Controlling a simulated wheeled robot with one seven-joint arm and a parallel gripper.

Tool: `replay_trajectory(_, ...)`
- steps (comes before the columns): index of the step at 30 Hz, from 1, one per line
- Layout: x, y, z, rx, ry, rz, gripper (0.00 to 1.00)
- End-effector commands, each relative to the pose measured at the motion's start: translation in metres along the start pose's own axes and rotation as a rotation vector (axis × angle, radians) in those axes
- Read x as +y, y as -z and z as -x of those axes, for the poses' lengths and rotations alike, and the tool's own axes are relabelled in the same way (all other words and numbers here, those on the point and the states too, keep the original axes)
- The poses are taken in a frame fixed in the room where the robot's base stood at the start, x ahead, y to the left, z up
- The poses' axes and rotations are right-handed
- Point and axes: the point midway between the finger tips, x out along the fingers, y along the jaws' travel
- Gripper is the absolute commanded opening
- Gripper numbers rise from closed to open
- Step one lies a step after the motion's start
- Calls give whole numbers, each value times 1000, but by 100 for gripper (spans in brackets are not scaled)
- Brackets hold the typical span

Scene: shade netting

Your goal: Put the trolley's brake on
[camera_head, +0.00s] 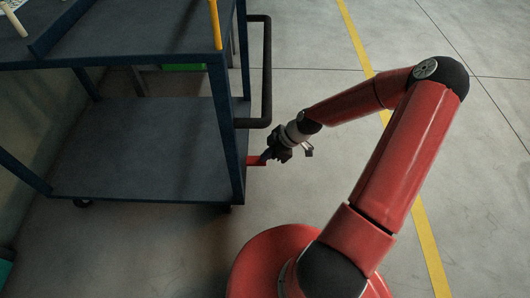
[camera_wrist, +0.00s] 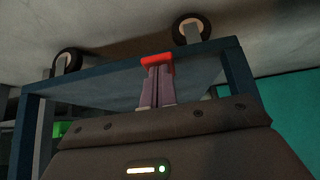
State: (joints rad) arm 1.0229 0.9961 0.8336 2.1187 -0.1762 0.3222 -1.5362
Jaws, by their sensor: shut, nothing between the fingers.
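The trolley is a dark blue two-shelf frame (camera_head: 140,150) at the left of the head view, with a black push handle (camera_head: 267,70) on its right end. A red brake pedal (camera_head: 256,161) sticks out low at that end, by the lower shelf. My gripper (camera_head: 266,155) is at the pedal, its fingers shut. In the wrist view, which shows the trolley upside down, the closed fingertips (camera_wrist: 157,72) overlap the red pedal (camera_wrist: 157,60); I cannot tell whether they touch it. Two wheels (camera_wrist: 192,29) (camera_wrist: 67,61) show beyond the trolley's edge.
A yellow floor line (camera_head: 358,45) runs along the right of the trolley. The grey floor around my arm is clear. A green object (camera_head: 184,67) lies behind the trolley. Several items lie on the top shelf. A teal surface (camera_wrist: 290,120) shows at the right of the wrist view.

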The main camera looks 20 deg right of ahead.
Motion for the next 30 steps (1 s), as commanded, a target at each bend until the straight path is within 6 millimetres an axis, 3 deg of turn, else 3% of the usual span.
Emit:
replay_trajectory(12,0,-20,-14,0,-1,-2,0)
replay_trajectory(30,0,-28,-22,-2,0,-2,0)
